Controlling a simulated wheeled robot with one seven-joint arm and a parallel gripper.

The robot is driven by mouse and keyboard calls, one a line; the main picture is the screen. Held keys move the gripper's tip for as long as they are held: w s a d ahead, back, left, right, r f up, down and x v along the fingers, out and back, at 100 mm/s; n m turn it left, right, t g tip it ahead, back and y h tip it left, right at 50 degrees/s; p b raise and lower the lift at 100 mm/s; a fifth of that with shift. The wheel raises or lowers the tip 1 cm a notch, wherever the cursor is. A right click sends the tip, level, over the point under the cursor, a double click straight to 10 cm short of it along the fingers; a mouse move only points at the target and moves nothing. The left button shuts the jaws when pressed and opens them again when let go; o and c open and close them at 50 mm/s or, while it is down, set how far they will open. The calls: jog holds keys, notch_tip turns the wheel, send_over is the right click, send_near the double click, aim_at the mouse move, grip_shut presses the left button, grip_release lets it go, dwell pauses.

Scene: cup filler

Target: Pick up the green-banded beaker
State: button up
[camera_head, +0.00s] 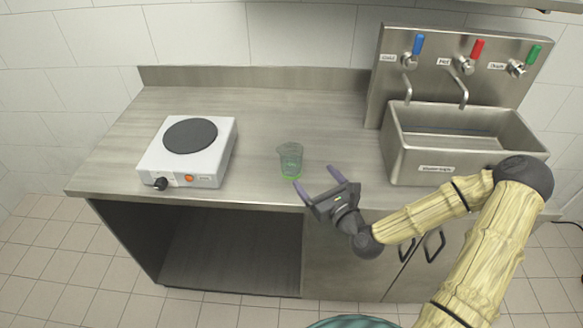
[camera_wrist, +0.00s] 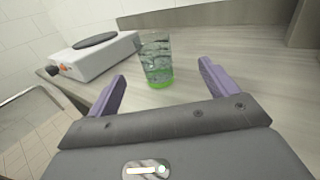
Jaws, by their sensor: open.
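The green-banded beaker (camera_head: 291,160) is clear glass and stands upright on the steel counter (camera_head: 250,120), right of the hotplate. In the wrist view the beaker (camera_wrist: 157,62) shows its bright green band at the base. My gripper (camera_head: 318,180) is at the counter's front edge, just in front and to the right of the beaker. Its purple fingers are spread apart and empty. In the wrist view the gripper (camera_wrist: 162,82) has the beaker ahead, in the gap between the fingers. I see no contact between them.
A white hotplate (camera_head: 187,165) with a dark round plate stands on the left of the counter. A steel sink (camera_head: 462,145) with labelled taps in blue, red and green stands at the right. The counter behind the beaker is clear. An open shelf (camera_head: 230,250) lies below.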

aim_at(299, 161)
jog(key=shift+w+a+f+b, duration=0.2)
jog(key=shift+w+a+b, duration=0.15)
jog(key=shift+b, duration=1.65)
jog(key=shift+a+b, duration=0.2)
jog(key=shift+b, duration=0.65)
jog(key=p+x, duration=0.1)
jog(key=x, duration=0.6)
jog(key=shift+w+r, duration=0.2)
jog(key=shift+a, duration=0.15)
jog(key=shift+w+a+r, duration=0.1)
jog(key=shift+w+a, duration=0.1)
jog(key=shift+w, duration=0.05)
jog(key=x, duration=0.4)
jog(key=shift+a, duration=0.4)
jog(key=shift+d, duration=0.1)
